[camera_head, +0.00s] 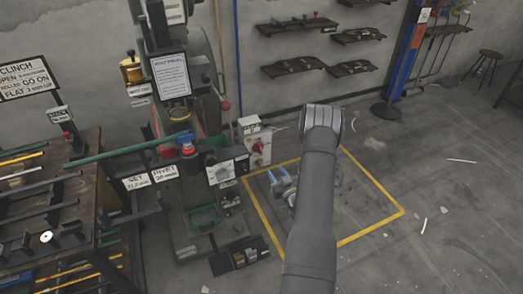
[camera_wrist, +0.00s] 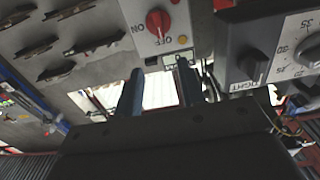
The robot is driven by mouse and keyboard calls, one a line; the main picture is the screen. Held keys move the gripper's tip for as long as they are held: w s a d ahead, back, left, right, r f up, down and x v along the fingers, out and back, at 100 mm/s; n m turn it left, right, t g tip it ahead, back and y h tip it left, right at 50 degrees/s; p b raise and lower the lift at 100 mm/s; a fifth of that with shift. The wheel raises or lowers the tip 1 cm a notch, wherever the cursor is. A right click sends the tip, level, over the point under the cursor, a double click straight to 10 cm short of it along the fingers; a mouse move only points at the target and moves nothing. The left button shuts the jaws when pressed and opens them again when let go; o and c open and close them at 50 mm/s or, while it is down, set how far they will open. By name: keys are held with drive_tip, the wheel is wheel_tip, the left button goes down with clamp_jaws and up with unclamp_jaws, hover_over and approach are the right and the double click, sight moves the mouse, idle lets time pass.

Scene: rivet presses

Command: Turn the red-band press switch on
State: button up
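The press (camera_head: 195,60) with red parts on its body stands left of centre in the head view. A pale switch box (camera_head: 253,130) with a red knob (camera_head: 258,147) is at its right side. In the wrist view, a red rotary knob (camera_wrist: 158,22) sits on a pale panel between ON and OFF lettering, at the top; its exact setting is hard to read. My gripper (camera_wrist: 160,85) has two bluish fingers apart, with nothing between them, below the knob in the picture and not touching it. In the head view my gripper (camera_head: 281,185) is partly hidden by my arm.
A grey box with a black knob and numbered dial (camera_wrist: 285,45) is at the wrist view's right. A tool bench (camera_head: 50,215) stands at the head view's left. A yellow floor outline (camera_head: 372,235) surrounds mostly clear floor. Wall shelves (camera_head: 295,67) hang behind.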

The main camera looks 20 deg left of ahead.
sight(261, 148)
drive_tip(key=x, duration=1.5)
drive_tip(key=shift+w+a, duration=0.2)
clamp_jaws()
